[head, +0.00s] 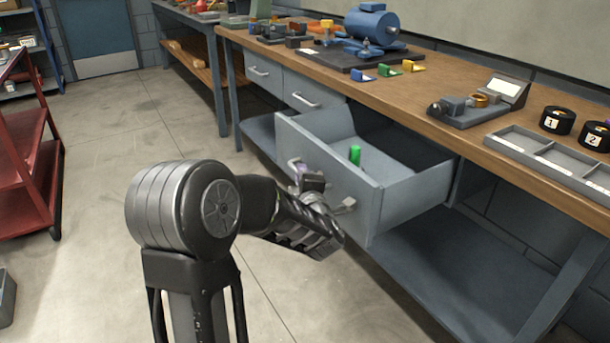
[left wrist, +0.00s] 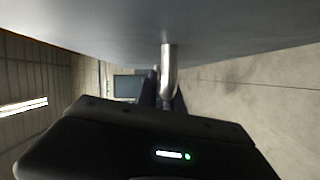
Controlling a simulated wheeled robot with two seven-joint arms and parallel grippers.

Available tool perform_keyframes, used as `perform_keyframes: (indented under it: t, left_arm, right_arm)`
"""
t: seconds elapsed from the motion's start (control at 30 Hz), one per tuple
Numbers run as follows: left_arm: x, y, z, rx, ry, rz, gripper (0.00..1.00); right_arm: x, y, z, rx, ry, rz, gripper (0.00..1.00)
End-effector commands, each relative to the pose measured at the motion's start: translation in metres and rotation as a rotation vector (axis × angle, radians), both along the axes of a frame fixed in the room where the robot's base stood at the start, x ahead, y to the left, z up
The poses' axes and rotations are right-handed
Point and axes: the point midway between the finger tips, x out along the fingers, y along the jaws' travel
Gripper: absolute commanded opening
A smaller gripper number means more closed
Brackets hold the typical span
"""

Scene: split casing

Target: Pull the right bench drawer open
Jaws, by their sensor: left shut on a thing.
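The right bench drawer (head: 420,200) is grey and stands well out from under the wooden bench top, its inside showing. Its bar handle (head: 346,206) is on the front panel, partly hidden by my left gripper (head: 312,182). That gripper is shut on the handle. In the left wrist view the metal handle (left wrist: 168,68) runs down from the grey drawer front (left wrist: 230,35) between the dark fingers of my left gripper (left wrist: 162,92). A green item (head: 355,155) stands inside the drawer. My right gripper is in neither view.
Two shut drawers (head: 264,72) are farther left under the bench (head: 440,80). A blue motor (head: 372,22), a small fixture (head: 465,105) and a grey tray (head: 545,160) are on top. A lower shelf (head: 440,270) runs below. A red cart (head: 25,150) stands left; the floor between is clear.

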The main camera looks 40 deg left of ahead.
Motion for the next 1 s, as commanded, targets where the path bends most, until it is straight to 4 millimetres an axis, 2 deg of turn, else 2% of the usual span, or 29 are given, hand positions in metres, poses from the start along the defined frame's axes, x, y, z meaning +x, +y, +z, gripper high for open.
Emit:
perform_keyframes:
  t: [0.17,0.2,0.47,0.77,1.0]
  left_arm:
    - [0.000,-0.001,-0.001,-0.002,0.003,-0.001,0.00]
    - [0.000,-0.001,-0.001,-0.002,0.003,-0.001,0.12]
    - [0.000,0.000,-0.001,0.000,0.001,-0.001,0.33]
    - [-0.001,-0.002,0.000,-0.001,0.001,-0.001,0.33]
    - [-0.018,-0.023,0.004,-0.001,0.001,-0.002,0.33]
  right_arm:
    - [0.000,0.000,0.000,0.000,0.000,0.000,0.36]
    - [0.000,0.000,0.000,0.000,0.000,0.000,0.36]
    - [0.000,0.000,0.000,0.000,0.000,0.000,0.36]
    - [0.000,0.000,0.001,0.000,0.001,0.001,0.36]
    - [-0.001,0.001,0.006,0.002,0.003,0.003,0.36]
